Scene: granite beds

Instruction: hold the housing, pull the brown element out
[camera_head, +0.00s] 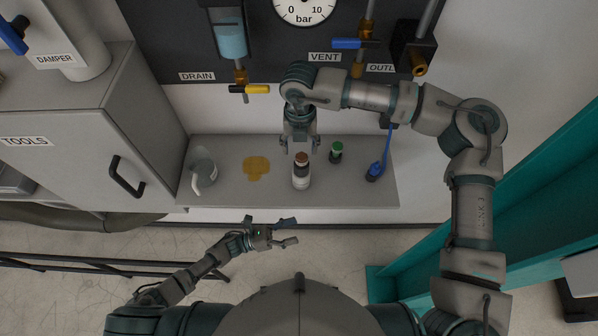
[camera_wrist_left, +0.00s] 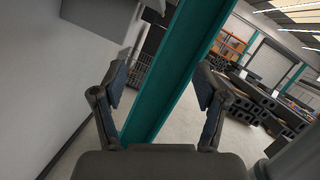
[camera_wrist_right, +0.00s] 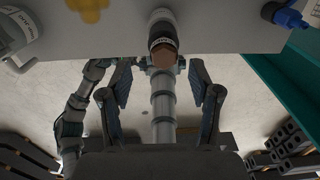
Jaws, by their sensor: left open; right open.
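The white housing (camera_head: 301,180) stands upright on the grey shelf, with the brown element (camera_head: 301,158) at its top. In the right wrist view the brown element (camera_wrist_right: 164,56) is nearer the camera, with the housing (camera_wrist_right: 161,22) beyond it. My right gripper (camera_head: 299,146) is open just behind the brown element in the head view. Whether its fingers touch the element I cannot tell. My left gripper (camera_head: 296,231) is open and empty in front of the shelf, apart from the housing. The left wrist view shows its open fingers (camera_wrist_left: 161,88) facing a teal beam and the room.
A panel with valves and a gauge (camera_head: 304,8) rises behind. A teal beam (camera_head: 470,215) stands right.

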